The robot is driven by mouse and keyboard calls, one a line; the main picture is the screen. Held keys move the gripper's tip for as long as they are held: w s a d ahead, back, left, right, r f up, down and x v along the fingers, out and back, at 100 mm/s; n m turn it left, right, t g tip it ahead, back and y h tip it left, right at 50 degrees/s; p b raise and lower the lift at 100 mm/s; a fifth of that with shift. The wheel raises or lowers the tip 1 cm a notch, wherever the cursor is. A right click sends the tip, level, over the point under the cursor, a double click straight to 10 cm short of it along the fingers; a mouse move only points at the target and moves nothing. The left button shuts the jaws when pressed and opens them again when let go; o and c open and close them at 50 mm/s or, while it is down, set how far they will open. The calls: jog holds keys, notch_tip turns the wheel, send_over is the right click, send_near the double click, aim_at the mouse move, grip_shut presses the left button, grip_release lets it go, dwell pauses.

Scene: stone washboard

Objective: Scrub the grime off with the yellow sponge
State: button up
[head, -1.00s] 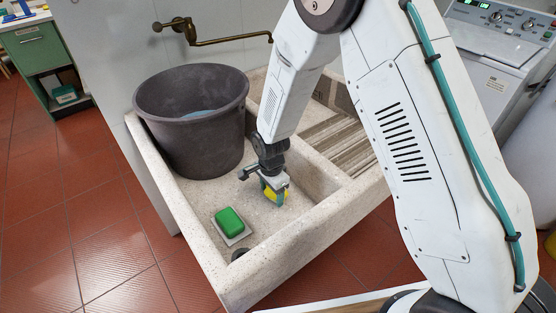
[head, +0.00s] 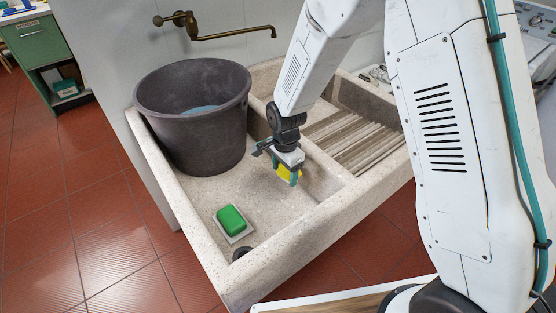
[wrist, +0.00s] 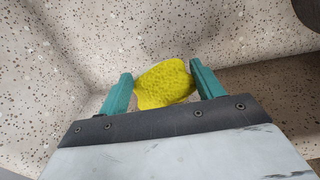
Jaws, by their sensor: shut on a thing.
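The yellow sponge (head: 287,175) is between the teal fingers of my gripper (head: 286,178), over the left basin of the stone sink (head: 270,262). In the wrist view the sponge (wrist: 164,84) shows bright yellow and pitted between the two fingers of my gripper (wrist: 161,72), which is shut on it. The speckled stone lies behind it. I cannot tell whether the sponge touches the stone. No grime stands out clearly in either view; any under the sponge is hidden.
A dark grey bucket (head: 195,125) stands at the back left of the basin. A green block (head: 231,220) on a pale dish sits near the front, by a dark drain (head: 243,253). The ribbed washboard (head: 350,142) is to the right. A brass tap (head: 220,35) reaches over the back.

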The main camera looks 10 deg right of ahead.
jog(key=shift+r, duration=1.2)
